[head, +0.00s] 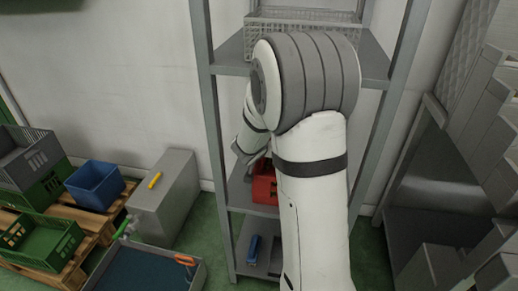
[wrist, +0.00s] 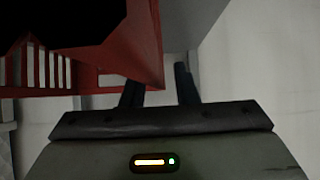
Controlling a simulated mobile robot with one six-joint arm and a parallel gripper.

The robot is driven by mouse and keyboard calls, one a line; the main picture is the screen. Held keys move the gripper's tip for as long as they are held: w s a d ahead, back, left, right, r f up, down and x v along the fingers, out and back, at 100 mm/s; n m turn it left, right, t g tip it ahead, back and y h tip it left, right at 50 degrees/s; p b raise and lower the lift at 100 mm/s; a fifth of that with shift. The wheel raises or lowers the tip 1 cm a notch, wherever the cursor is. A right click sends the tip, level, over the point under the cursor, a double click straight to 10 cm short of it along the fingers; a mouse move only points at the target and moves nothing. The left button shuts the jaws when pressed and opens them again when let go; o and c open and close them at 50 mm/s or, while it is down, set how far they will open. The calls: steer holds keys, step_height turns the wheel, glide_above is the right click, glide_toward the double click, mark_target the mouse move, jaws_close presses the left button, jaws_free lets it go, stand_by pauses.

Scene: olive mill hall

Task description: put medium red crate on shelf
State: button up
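The red crate (head: 264,189) appears to rest on the middle board (head: 239,194) of the grey shelf rack. My arm hides its right part. In the wrist view, the slotted red crate (wrist: 150,62) fills the upper left, close to the fingers. My gripper (wrist: 158,85) has its two dark fingers apart, with a crate corner reaching between them. A gap shows between the crate and the right finger. The left fingertip is hidden by the crate. In the head view, my gripper is mostly hidden behind my arm.
A grey wire-like crate (head: 300,22) stands on the upper board. A blue item (head: 253,250) lies on the bottom board. Left are a blue crate (head: 95,186), a green crate (head: 42,243) and a grey cabinet (head: 165,195). The rack's uprights (head: 214,130) stand close to my arm.

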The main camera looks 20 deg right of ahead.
mark_target(256, 165)
steer(key=shift+r+p, duration=0.2)
steer(key=shift+p, duration=0.1)
steer(key=p+v, duration=0.1)
steer(key=v, duration=1)
steer(key=shift+r+p, duration=0.15)
steer(key=shift+p, duration=0.15)
steer(key=s+n+g, duration=0.2)
steer(key=s+g, duration=0.4)
steer(key=s, duration=0.9)
steer(key=s+a+n+g+y, duration=0.1)
steer(key=s+a+n+y, duration=0.3)
steer(key=s+a+y, duration=0.2)
steer(key=s+a, duration=0.1)
steer(key=a, duration=0.1)
steer(key=shift+s+a+f+n+g, duration=0.25)
steer(key=shift+s+a+n+g, duration=0.05)
steer(key=shift+n, duration=0.1)
